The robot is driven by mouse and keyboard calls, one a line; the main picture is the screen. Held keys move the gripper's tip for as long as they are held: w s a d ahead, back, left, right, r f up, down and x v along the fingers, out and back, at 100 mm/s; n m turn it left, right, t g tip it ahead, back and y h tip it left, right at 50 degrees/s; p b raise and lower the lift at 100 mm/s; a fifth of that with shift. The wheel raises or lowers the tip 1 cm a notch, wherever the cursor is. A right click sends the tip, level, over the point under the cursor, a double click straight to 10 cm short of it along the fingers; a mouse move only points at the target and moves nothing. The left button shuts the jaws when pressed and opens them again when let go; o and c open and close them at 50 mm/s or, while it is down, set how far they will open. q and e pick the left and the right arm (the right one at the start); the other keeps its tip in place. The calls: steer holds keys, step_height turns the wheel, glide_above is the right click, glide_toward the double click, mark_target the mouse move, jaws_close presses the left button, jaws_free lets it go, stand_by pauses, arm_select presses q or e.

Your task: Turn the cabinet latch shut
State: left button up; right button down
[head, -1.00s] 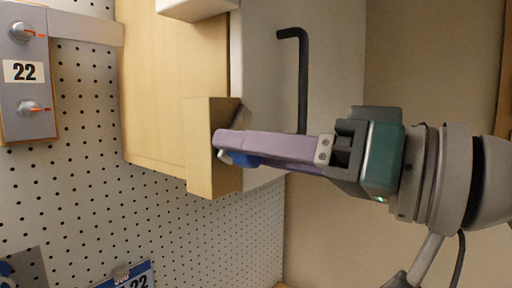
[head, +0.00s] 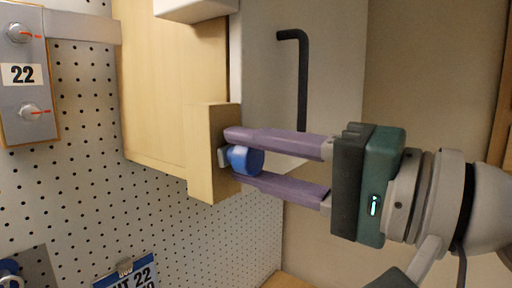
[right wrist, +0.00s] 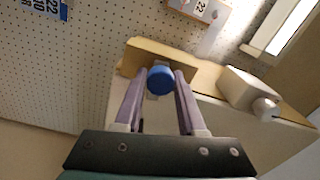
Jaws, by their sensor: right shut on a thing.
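The cabinet latch is a blue round knob (head: 247,160) with a pale piece behind it, mounted on a light wooden block (head: 200,150) at the cabinet's edge. My right gripper (head: 238,157) reaches in from the right, with one purple finger above the knob and one below, and is shut on it. In the right wrist view the blue knob (right wrist: 160,80) sits between the two fingertips, in front of the wooden block (right wrist: 190,65). The fingers hide part of the latch, so its exact angle is hard to tell. My left gripper is not in view.
The wooden cabinet panel (head: 170,90) stands left of the latch, and a pale panel with a black bar handle (head: 302,80) is to the right. A grey switch box (head: 24,80) labelled 22 hangs on the pegboard (head: 80,180). A blue sign (head: 130,278) hangs below.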

steer(key=shift+r+m, duration=0.15)
steer(key=shift+m, duration=0.45)
steer(key=c, duration=0.5)
jaws_free()
steer(key=shift+s+d+f, duration=0.2)
steer(key=shift+d+f, duration=0.05)
steer(key=b+v, duration=0.5)
steer(key=v, duration=0.4)
steer(key=shift+s+d+r, duration=0.1)
steer(key=shift+r, duration=0.05)
